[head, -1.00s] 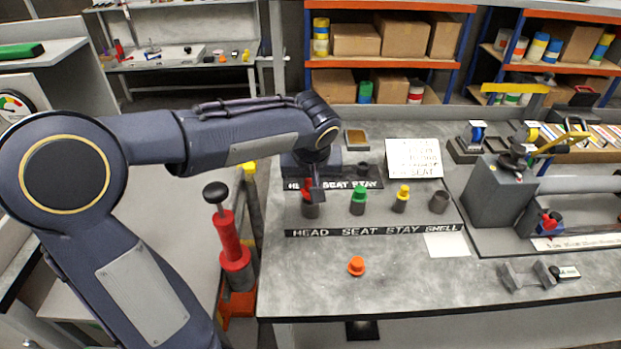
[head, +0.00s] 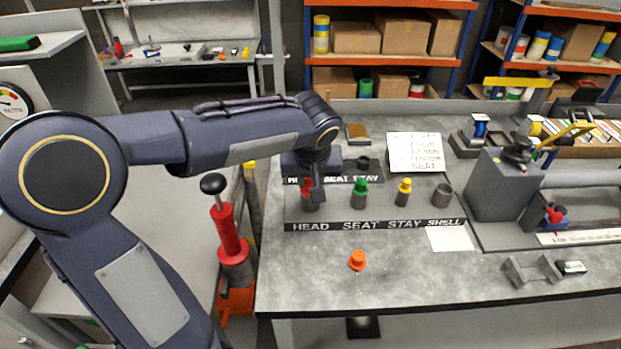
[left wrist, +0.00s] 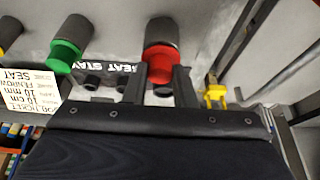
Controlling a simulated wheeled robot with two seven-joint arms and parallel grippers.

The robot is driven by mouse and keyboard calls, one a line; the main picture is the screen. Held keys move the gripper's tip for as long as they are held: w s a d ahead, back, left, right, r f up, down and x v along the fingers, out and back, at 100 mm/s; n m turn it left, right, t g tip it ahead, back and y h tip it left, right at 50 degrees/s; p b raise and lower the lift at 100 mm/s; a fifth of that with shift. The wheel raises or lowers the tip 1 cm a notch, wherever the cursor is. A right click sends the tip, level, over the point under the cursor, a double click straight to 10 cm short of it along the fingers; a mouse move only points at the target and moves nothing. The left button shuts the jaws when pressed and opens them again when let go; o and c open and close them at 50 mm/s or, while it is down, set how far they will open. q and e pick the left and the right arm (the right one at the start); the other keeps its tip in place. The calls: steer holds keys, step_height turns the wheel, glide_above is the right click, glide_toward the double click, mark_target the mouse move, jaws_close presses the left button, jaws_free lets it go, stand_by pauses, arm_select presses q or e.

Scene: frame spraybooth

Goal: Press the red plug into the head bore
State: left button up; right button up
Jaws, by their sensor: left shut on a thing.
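The red plug (head: 306,187) is at the mouth of the head bore (head: 309,204), a dark grey cylinder at the left end of the labelled block (head: 380,225). My left gripper (head: 316,190) reaches down over it and partly hides it. In the left wrist view the red plug (left wrist: 160,62) sits between the two fingers of my left gripper (left wrist: 163,80), which is shut on it. It meets the end of the dark head bore (left wrist: 162,32) there. How deep it is in cannot be told. My right gripper is not in view.
A green plug (head: 360,186) and a yellow plug (head: 404,186) stand in the seat and stay bores. The shell bore (head: 442,195) looks empty. An orange plug (head: 357,260) lies on the clear bench front. A sign (head: 415,152) stands behind the block.

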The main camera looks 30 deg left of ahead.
arm_select(q)
steer(key=shift+f, duration=0.25)
steer(key=o, duration=1)
steer(key=shift+o, duration=0.2)
steer(key=shift+r, duration=0.1)
steer(key=v, duration=0.7)
steer(key=shift+r, duration=0.35)
steer(key=shift+d, duration=0.1)
steer(key=s+d+f+m+t+h+p, duration=0.1)
steer(key=s+d+f+m+h, duration=0.1)
steer(key=s, duration=0.7)
steer(key=s+d+f+m+h+p, duration=0.1)
steer(key=s+d+f+m+h, duration=0.1)
steer(key=s, duration=0.8)
step_height(320, 180, down, 3)
steer(key=shift+d+f+t+h, duration=0.2)
steer(key=shift+d+t+h, duration=0.35)
steer(key=shift+h, duration=0.55)
